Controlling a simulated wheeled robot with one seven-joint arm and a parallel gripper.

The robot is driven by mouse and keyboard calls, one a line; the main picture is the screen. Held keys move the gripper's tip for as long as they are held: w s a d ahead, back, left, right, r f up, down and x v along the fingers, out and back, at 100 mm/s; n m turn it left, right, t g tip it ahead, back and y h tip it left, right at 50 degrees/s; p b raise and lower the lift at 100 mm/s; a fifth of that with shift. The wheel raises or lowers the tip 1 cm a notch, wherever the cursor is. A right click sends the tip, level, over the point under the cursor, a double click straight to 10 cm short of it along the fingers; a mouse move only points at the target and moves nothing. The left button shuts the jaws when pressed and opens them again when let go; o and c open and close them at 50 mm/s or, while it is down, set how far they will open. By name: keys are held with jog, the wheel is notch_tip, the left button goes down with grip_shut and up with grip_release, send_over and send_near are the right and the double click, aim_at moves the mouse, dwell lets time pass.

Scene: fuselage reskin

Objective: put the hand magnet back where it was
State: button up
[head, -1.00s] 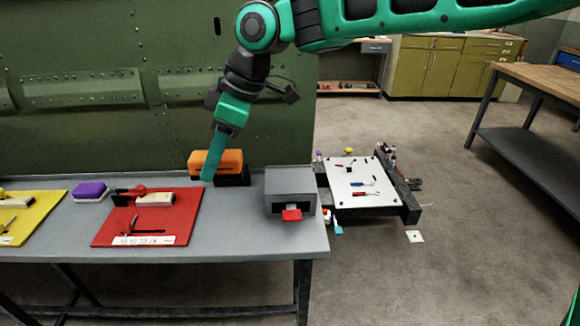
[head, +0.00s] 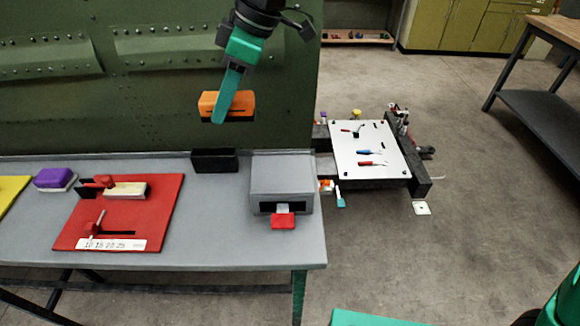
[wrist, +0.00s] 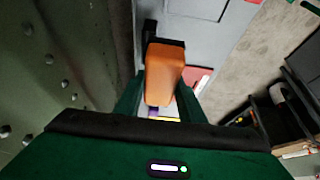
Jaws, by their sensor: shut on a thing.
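The hand magnet, an orange block (head: 240,104) with a dark underside, is in the air in front of the green riveted panel in the head view. My gripper (head: 222,118) is shut on it; one green finger crosses its front face. In the wrist view the orange block (wrist: 164,78) sits between my two green fingers (wrist: 160,98). A black holder (head: 215,161) stands on the back of the grey bench (head: 210,225), below the magnet and apart from it. The far finger is hidden in the head view.
A grey box (head: 282,180) with a red tab stands right of the holder. A red board (head: 160,225) with tools and a purple-topped block (head: 54,178) lie to the left. The riveted panel (head: 120,110) rises close behind the bench.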

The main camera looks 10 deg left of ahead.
jog(key=shift+s+a, duration=0.25)
jog(key=shift+a, duration=0.1)
send_over(272, 171)
jog(key=d, duration=0.2)
jog(key=f, duration=0.7)
jog(key=shift+w+a, duration=0.15)
jog(key=shift+a, duration=0.05)
jog(key=shift+f, duration=2)
jog(key=shift+f, duration=0.15)
jog(key=o, duration=1.2)
jog(key=v, duration=1.2)
jog(key=shift+d, duration=0.1)
